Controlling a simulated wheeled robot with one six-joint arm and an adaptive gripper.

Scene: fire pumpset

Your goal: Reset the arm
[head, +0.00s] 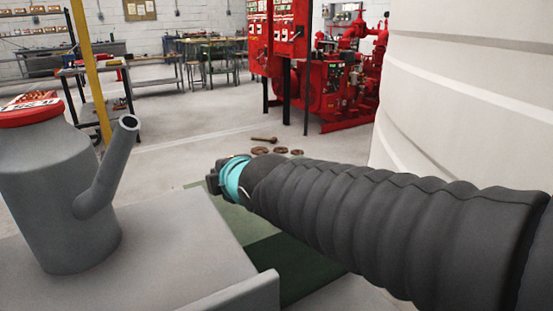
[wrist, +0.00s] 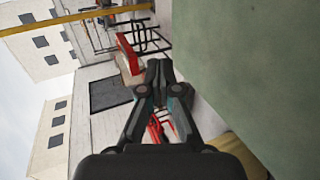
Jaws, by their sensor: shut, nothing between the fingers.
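My arm reaches from the right edge of the head view toward the middle, in a black ribbed sleeve with a teal ring near its end. My gripper (head: 212,181) is a small dark shape just past that ring, and its fingers are hard to make out there. In the wrist view my gripper (wrist: 159,70) shows clearly, with its two dark fingertips together and nothing held between them. The wrist view is turned sideways.
Red fire pump equipment (head: 325,90) with red control cabinets (head: 280,35) stands behind. A large white ribbed tank (head: 465,100) fills the right. Rusty round parts (head: 262,150) lie on the floor. A yellow post (head: 89,70) stands at left. Floor beyond my gripper is mostly clear.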

